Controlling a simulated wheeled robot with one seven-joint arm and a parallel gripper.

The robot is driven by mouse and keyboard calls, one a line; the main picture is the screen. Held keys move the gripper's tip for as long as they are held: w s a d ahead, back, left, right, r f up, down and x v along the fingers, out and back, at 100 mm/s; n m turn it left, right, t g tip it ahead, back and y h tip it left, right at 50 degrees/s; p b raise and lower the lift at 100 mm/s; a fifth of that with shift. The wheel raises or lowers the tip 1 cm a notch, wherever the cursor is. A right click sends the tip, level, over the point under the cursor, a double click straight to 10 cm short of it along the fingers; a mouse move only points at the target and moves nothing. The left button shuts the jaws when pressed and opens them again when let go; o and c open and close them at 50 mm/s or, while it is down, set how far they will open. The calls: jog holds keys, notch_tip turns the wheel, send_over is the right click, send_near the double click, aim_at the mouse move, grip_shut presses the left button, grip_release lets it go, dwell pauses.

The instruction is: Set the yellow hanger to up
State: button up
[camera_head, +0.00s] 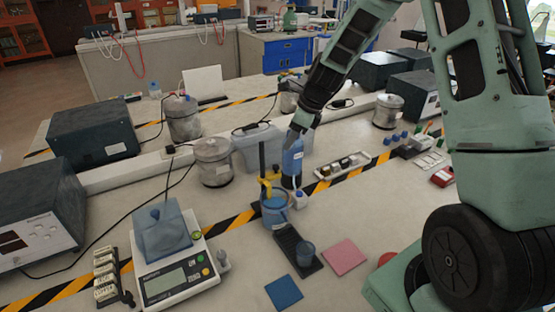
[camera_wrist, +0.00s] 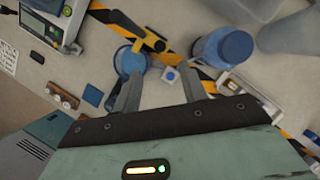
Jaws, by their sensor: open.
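The yellow hanger (camera_head: 266,188) sits low on a dark upright post (camera_head: 262,158), at the rim of a blue beaker (camera_head: 275,212). In the wrist view, the yellow hanger (camera_wrist: 152,40) shows at the top, beside the blue beaker (camera_wrist: 128,62). My gripper (camera_wrist: 160,84) is open, its two fingers pointing toward the hanger and beaker with nothing between them. In the head view, my gripper (camera_head: 303,122) is above and to the right of the post. Its fingertips are hard to make out there, near the blue bottle.
A blue bottle (camera_head: 292,160) stands right behind the beaker; it also shows in the wrist view (camera_wrist: 222,50). A scale (camera_head: 175,272) is at left, and a dark base with a small cup (camera_head: 306,252) is in front. Blue and pink mats lie nearby.

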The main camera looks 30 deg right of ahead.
aim_at(276, 166)
jog(key=p+x, duration=0.1)
jog(key=x, duration=0.9)
jog(key=shift+f+p, duration=0.25)
jog(key=shift+p, duration=0.15)
